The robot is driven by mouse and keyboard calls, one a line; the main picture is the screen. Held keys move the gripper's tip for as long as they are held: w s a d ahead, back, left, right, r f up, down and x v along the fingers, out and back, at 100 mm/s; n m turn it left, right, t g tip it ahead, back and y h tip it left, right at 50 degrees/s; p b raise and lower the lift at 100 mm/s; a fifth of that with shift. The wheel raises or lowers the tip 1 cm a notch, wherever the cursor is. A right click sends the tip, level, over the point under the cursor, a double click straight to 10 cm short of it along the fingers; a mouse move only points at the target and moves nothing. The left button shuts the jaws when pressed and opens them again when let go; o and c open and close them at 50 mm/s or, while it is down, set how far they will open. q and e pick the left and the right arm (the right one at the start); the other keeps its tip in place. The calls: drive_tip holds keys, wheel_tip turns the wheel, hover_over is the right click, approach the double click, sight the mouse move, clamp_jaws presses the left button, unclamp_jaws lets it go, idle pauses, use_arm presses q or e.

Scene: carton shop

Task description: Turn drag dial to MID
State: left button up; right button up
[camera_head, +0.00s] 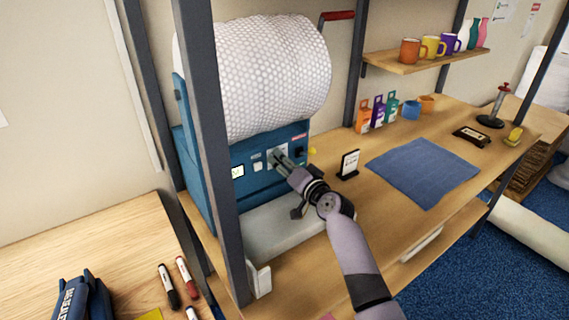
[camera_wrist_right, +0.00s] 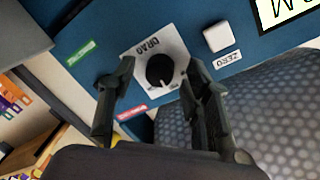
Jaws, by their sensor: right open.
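The drag dial (camera_wrist_right: 160,71) is a round black knob on a white plate marked DRAG, set in the blue panel of the bubble-wrap machine (camera_head: 195,185). In the wrist view a small light mark shows at the knob's lower edge; the small position labels are too small to read. My right gripper (camera_wrist_right: 160,78) is open, one finger on each side of the knob, with visible space between. In the head view my right gripper (camera_head: 281,160) is at the white plate (camera_head: 278,150) and hides most of the knob. My left gripper is not in view.
A white button (camera_wrist_right: 217,37) marked ZERO and a lit display (camera_head: 238,171) sit beside the dial. A large bubble-wrap roll (camera_head: 275,70) is above. A grey post (camera_head: 210,130) stands in front.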

drive_tip(key=f+v, duration=0.1)
drive_tip(key=v, duration=1.1)
drive_tip(key=shift+r, duration=0.5)
